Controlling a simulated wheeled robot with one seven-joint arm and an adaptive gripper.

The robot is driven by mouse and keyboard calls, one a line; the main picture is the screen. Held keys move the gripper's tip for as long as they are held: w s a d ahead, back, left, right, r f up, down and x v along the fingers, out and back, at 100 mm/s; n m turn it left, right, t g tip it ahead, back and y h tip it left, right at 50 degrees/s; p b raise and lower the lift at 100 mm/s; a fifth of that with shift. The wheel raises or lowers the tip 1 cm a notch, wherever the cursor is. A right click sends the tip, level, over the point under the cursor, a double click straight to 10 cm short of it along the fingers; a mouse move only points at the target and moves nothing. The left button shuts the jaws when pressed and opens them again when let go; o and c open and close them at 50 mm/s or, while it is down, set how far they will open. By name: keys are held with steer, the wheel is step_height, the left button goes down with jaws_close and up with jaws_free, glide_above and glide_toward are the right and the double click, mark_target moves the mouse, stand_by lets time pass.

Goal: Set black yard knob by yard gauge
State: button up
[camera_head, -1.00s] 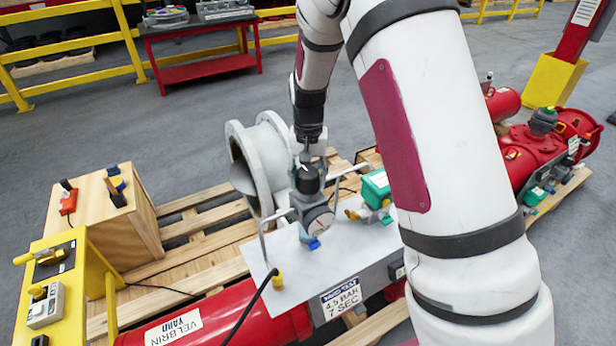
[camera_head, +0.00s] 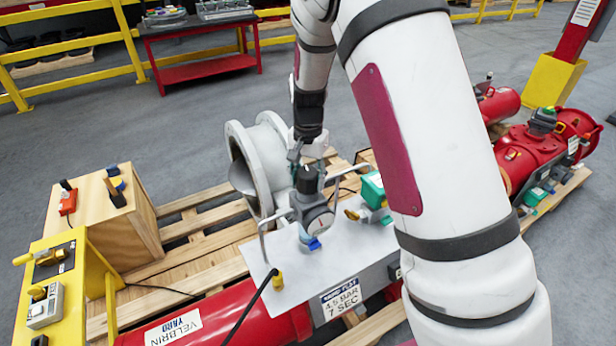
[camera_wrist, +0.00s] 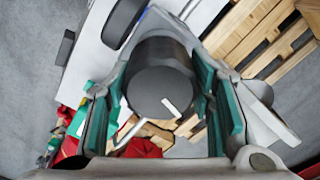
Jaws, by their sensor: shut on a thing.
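The black knob (camera_head: 307,180) stands upright on top of the regulator beside the yard gauge (camera_head: 318,220), a round white dial whose needle is too small to read. My gripper (camera_head: 308,157) is over the knob from above. In the wrist view, the knob (camera_wrist: 160,82) with its white pointer mark sits between the two green-padded fingers of my gripper (camera_wrist: 163,75), which is shut on it. A plate (camera_head: 343,299) below reads 4.5 BAR, 7 SEC. The red cylinder (camera_head: 245,318) carries a label reading VELBRIN YARD.
A grey flanged pipe piece (camera_head: 258,160) stands close behind the gauge. A green box (camera_head: 373,190) and a bent metal handle (camera_head: 264,245) flank the regulator. A yellow control stand (camera_head: 65,262) and a wooden box (camera_head: 115,215) are at left. A second red actuator (camera_head: 545,150) is at right.

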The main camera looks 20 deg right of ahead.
mark_target(308, 172)
steer(key=o, duration=1.2)
steer(key=shift+c, duration=0.2)
step_height(308, 172, up, 12)
steer(key=shift+f, duration=0.15)
